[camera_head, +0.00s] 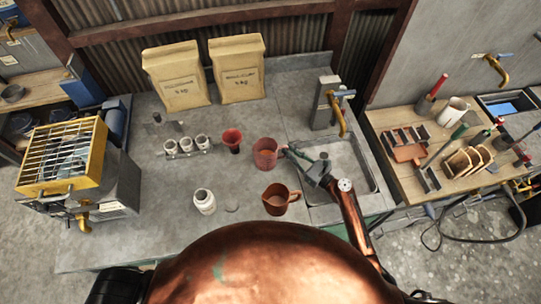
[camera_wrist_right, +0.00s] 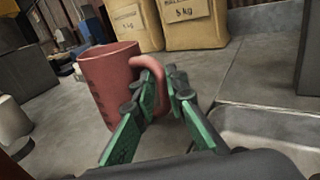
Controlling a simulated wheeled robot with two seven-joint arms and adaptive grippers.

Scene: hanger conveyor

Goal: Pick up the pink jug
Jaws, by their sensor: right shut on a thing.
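The pink jug (camera_head: 265,152) is on or just over the grey worktop, left of the sink; I cannot tell whether its base touches. My right gripper (camera_head: 286,152) reaches it from the right. In the right wrist view, the pink jug (camera_wrist_right: 108,78) has its handle between the green fingers of my right gripper (camera_wrist_right: 165,88), which are shut on it. My left gripper is not in view.
A brown jug (camera_head: 279,199) stands nearer me, and a dark red cup (camera_head: 232,140) stands just left. A white jar (camera_head: 204,201), small white cups (camera_head: 186,145) and two paper sacks (camera_head: 178,77) share the worktop. The sink (camera_head: 345,165) and tap (camera_head: 328,100) lie right.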

